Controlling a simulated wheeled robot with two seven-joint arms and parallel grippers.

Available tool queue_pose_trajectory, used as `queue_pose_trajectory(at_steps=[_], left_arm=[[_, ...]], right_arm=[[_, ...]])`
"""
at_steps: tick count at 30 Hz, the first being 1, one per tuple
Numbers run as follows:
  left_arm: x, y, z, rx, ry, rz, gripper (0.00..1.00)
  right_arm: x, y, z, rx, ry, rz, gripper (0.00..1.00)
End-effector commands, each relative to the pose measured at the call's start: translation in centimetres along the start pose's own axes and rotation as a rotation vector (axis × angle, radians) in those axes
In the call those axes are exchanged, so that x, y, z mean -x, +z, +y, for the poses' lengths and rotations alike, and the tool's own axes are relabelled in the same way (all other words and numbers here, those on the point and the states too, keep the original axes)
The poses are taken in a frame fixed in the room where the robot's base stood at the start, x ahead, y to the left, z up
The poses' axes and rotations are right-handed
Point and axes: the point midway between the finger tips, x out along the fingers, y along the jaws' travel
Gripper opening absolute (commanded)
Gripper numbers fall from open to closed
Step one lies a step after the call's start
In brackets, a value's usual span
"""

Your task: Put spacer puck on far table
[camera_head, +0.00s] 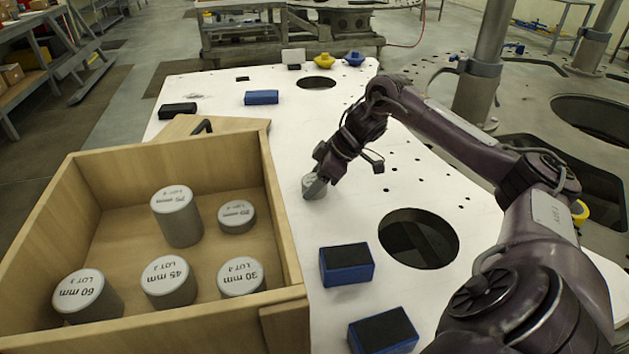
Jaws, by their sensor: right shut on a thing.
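A small grey puck (309,190) is on or just above the white plate (290,215), right of the wooden crate. My right gripper (319,180) reaches down from the right and is shut on this puck. I cannot tell if the puck touches the plate. Its label is mostly hidden by the fingers. Another short grey puck (237,216) is in the crate, beside a taller cylinder (178,217). A metal table (245,40) stands beyond the far end of the plate. My left gripper is not in view.
The wooden crate (283,230) also holds labelled cylinders (169,280). Blue-and-black blocks (346,265) lie on the plate, which has a large round hole (418,238) and a smaller far one (317,82). Yellow (324,60) and blue (354,58) knobs sit at its far edge.

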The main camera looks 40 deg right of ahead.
Motion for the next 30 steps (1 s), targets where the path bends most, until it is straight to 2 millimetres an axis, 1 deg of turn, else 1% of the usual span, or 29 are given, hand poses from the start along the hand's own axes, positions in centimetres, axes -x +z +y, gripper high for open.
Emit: queue_pose_trajectory(at_steps=[5, 6, 11, 19, 21, 23, 26, 30], left_arm=[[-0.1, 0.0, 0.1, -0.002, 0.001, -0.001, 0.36], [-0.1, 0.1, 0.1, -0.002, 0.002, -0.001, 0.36], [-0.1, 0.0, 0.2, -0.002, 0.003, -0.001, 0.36], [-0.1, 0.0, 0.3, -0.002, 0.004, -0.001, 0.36], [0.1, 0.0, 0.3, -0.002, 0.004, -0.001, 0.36], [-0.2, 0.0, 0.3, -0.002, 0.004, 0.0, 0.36], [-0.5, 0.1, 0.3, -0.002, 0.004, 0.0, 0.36], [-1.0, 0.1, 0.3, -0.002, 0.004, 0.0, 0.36]], right_arm=[[-0.2, 0.1, 0.0, 0.0, 0.001, 0.001, 0.23], [-0.3, 0.2, 0.0, 0.0, 0.0, 0.0, 0.55], [-0.2, 0.1, 0.0, 0.0, 0.0, 0.0, 0.75], [-0.2, 0.1, 0.0, 0.0, 0.0, 0.0, 0.75], [0.2, -0.1, 0.0, 0.0, 0.0, 0.0, 0.75], [0.6, 0.1, 0.1, 0.0, 0.002, -0.001, 0.75], [2.2, 0.1, 0.1, 0.0, 0.004, -0.001, 0.75], [5.3, 0.1, 0.1, 0.0, 0.005, -0.001, 0.75]])
